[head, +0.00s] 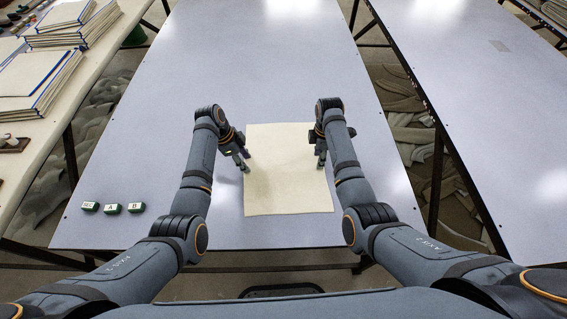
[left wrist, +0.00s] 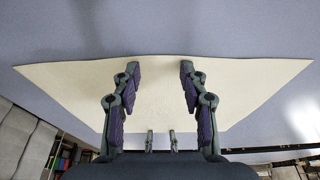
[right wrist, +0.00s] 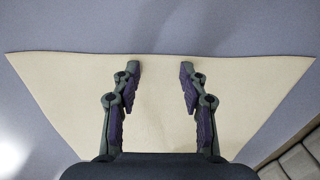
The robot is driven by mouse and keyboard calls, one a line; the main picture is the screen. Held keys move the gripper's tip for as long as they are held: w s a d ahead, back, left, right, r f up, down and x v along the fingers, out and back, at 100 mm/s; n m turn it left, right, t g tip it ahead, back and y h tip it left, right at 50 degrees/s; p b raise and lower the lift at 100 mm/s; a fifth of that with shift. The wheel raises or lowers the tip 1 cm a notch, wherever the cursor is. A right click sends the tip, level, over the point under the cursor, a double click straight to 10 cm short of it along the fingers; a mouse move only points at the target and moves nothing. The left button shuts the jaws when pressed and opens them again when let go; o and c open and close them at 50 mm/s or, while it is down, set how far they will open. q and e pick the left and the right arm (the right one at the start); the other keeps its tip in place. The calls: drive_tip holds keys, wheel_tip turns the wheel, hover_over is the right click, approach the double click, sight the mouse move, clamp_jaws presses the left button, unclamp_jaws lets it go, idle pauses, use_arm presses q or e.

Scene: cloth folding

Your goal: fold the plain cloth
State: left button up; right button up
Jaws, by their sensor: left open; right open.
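The plain cloth (head: 288,180) is a cream, roughly rectangular sheet lying flat on the table in front of me. My left gripper (head: 243,162) is at the cloth's left edge, and my right gripper (head: 321,160) is at its right edge. Whether the fingertips touch the cloth is unclear.
The grey-blue table (head: 180,100) is mostly clear around the cloth. Several small green-and-white blocks (head: 112,208) lie at its near left. A side table at left holds stacked cloths or boards (head: 75,22).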

use_arm(q)
drive_tip(key=shift+c, duration=0.5)
use_arm(e)
drive_tip(key=shift+c, duration=0.5)
use_arm(q)
drive_tip(key=shift+c, duration=0.5)
use_arm(e)
drive_tip(key=shift+c, duration=0.5)
use_arm(q)
drive_tip(key=shift+s+f, duration=0.1)
drive_tip(key=shift+f, duration=0.05)
clamp_jaws()
use_arm(e)
drive_tip(key=shift+s+f, duration=0.1)
clamp_jaws()
